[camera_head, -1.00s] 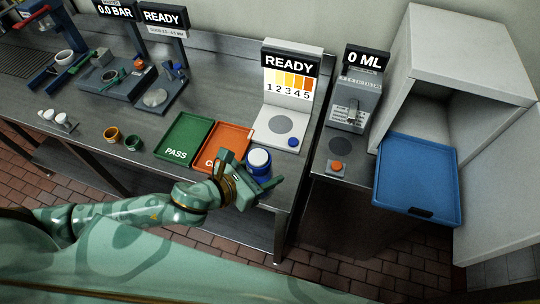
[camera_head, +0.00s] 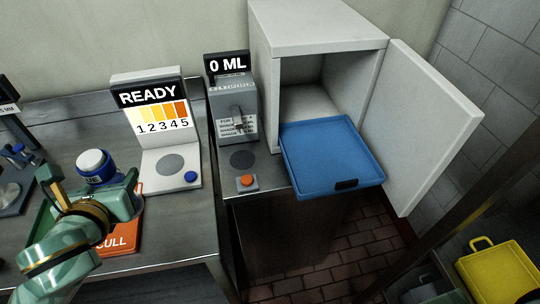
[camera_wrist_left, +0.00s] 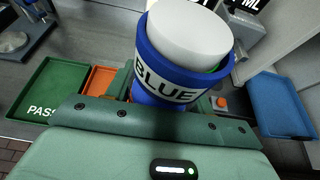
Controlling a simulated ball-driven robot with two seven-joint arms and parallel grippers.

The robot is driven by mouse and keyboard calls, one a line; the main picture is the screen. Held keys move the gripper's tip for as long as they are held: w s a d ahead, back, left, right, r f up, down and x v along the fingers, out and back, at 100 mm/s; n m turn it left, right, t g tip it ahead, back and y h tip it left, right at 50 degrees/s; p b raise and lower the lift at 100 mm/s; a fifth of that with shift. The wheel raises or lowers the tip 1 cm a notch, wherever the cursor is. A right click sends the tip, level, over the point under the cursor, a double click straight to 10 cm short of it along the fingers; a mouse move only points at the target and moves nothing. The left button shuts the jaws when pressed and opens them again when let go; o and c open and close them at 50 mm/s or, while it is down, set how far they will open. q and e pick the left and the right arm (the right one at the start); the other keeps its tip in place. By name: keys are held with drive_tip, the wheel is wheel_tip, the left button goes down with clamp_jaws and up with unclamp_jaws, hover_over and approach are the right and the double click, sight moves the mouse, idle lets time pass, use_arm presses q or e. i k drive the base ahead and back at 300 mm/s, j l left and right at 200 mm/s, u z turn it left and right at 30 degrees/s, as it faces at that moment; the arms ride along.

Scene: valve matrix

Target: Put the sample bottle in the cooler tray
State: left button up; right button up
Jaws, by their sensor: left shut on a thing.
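The sample bottle (camera_head: 95,165) has a white cap and a blue band; in the left wrist view the bottle (camera_wrist_left: 180,75) reads "BLUE". The tray also shows at the right of the left wrist view (camera_wrist_left: 283,105). My right gripper is not in view.
The READY colour station (camera_head: 165,165) and the 0 ML dispenser (camera_head: 237,120) with an orange button (camera_head: 246,181) stand between the bottle and the tray. The cooler door (camera_head: 420,120) hangs open on the right.

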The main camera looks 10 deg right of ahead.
sight(319, 164)
drive_tip(key=l+z, duration=0.15)
drive_tip(key=z, duration=0.25)
drive_tip(key=i+l+z, duration=0.1)
drive_tip(key=z, duration=0.25)
drive_tip(key=l+z, duration=0.1)
drive_tip(key=z, duration=0.3)
drive_tip(key=i+l, duration=0.1)
drive_tip(key=i, duration=0.05)
